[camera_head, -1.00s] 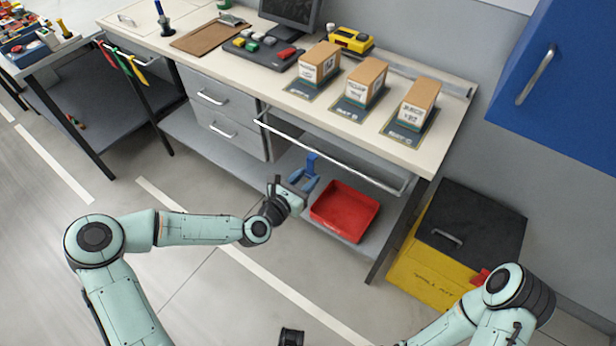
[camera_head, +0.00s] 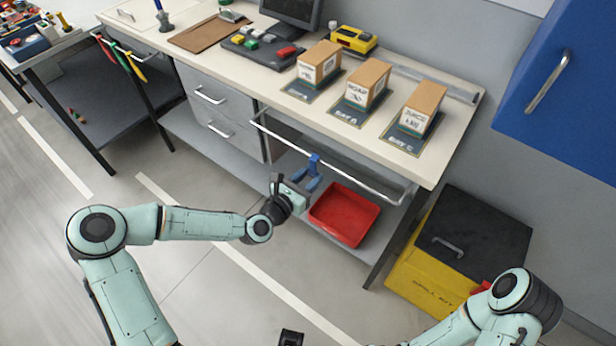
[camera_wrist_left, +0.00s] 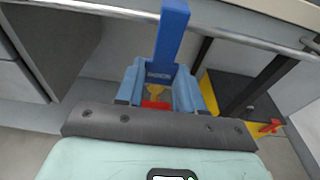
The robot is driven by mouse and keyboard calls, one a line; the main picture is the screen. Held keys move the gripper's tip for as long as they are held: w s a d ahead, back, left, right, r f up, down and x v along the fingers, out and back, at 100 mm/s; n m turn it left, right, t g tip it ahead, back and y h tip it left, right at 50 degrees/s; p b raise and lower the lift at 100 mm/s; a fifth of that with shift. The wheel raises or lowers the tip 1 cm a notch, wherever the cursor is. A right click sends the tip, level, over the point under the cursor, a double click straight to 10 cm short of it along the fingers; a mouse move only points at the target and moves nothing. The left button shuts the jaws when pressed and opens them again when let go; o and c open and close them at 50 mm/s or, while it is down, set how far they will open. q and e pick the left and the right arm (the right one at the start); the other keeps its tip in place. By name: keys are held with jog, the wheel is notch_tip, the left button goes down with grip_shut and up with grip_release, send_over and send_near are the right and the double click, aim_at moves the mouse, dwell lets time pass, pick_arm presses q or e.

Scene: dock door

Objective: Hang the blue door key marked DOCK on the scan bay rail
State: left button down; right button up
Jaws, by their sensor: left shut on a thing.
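My left gripper (camera_head: 297,188) is shut on the blue door key (camera_head: 314,168), in front of the bench. In the left wrist view the key (camera_wrist_left: 171,38) stands up from between the jaws, with a dark label at its lower part. The scan bay rail (camera_head: 350,174) is a silver bar along the bench front. The key's upper end overlaps the rail (camera_wrist_left: 235,34) in both views; I cannot tell if they touch. My right arm enters at lower right; a dark piece at the bottom edge may be its gripper (camera_head: 291,338), jaws unclear.
A red tray (camera_head: 344,214) sits on the lower shelf behind the left gripper. A yellow bin with a black lid (camera_head: 470,240) stands to the right. Several boxes stand on the bench top (camera_head: 290,105). Colored straps (camera_head: 122,60) hang at the left. The floor in front is clear.

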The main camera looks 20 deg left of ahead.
pick_arm(q)
jog(key=shift+f, duration=0.15)
jog(key=shift+w+d+f, duration=0.1)
jog(key=shift+w+f, duration=0.05)
jog(key=shift+w, duration=0.05)
pick_arm(e)
jog(key=shift+f, duration=0.15)
pick_arm(q)
jog(key=c, duration=0.6)
grip_release()
jog(key=shift+s, duration=0.1)
